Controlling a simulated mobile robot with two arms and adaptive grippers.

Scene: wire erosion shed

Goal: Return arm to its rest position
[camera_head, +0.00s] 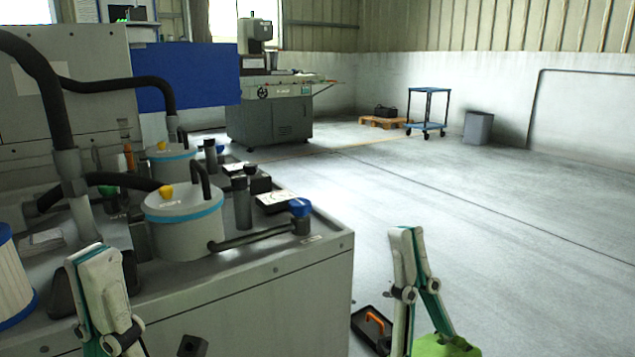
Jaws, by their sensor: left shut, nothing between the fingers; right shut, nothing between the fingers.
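My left gripper (84,258) is at the lower left, in front of the grey machine cabinet, with its pale and green fingers pointing up. It is shut and empty. My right gripper (406,236) is at the lower middle, to the right of the cabinet and in front of open floor. Its fingers also point up, shut and empty. Most of both arms is below the picture edge, so how they are folded is hidden.
The grey cabinet (300,290) fills the lower left, with white canisters (187,222), black hoses and a blue-capped fitting (300,208) on top. A black tray with an orange handle (374,322) lies low beside it. The floor (500,230) to the right is clear to a blue trolley (428,112) and grey bin (478,128).

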